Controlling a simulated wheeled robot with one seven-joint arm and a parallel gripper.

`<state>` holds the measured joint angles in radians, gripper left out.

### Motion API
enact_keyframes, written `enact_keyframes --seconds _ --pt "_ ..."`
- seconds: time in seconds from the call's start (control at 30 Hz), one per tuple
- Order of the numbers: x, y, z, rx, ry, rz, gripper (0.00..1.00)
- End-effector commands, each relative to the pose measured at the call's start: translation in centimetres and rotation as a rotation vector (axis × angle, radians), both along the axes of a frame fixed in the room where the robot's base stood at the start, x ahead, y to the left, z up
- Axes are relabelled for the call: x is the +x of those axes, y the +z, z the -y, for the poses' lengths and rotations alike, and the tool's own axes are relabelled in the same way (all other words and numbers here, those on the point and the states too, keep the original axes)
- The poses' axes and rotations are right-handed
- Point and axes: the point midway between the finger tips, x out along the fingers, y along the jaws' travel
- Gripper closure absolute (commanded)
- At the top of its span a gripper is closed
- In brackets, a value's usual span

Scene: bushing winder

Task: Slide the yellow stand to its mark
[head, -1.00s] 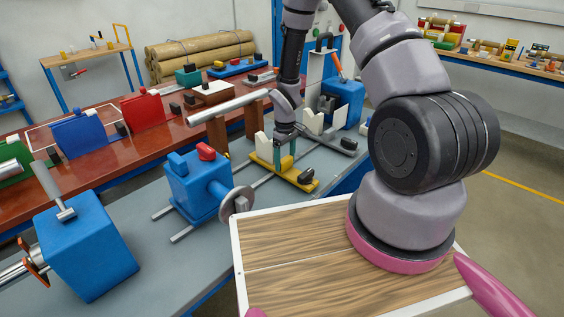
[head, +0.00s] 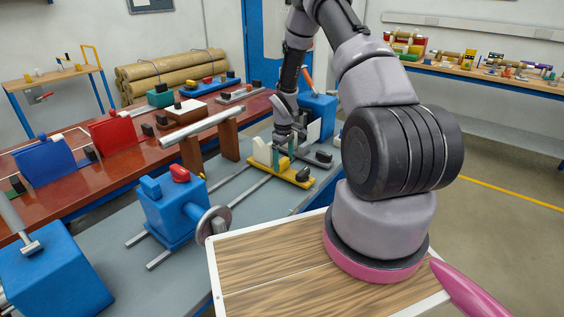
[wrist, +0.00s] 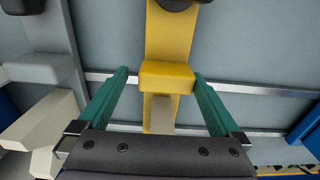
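The yellow stand (head: 292,174) sits across the rails of the grey bench in the head view, with a black knob at its near end and a cream upright. In the wrist view its yellow block (wrist: 167,77) lies between the two teal fingers of my gripper (wrist: 160,75). The fingers are apart, with a gap left of the block. The right finger is very close to the block's right side; I cannot tell if it touches. My gripper (head: 284,150) is low over the stand in the head view. I cannot clearly make out the mark.
A grey stand (head: 319,158) with a black knob stands close beyond the yellow one; its base shows at left in the wrist view (wrist: 40,68). A blue headstock (head: 172,210) with a disc is nearer on the bench. Bare rails (head: 245,190) run between it and the yellow stand.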

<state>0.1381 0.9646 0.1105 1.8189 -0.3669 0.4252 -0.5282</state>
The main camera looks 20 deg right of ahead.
Motion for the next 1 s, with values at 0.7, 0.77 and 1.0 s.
enact_keyframes --seconds 0.7,0.77,1.0 --pt "0.0 9.2 0.0 0.0 -0.001 0.001 0.0" --pt "0.0 9.9 0.0 -0.001 0.0 0.002 0.0" --pt "-0.1 10.8 0.0 -0.001 0.0 -0.001 0.0"
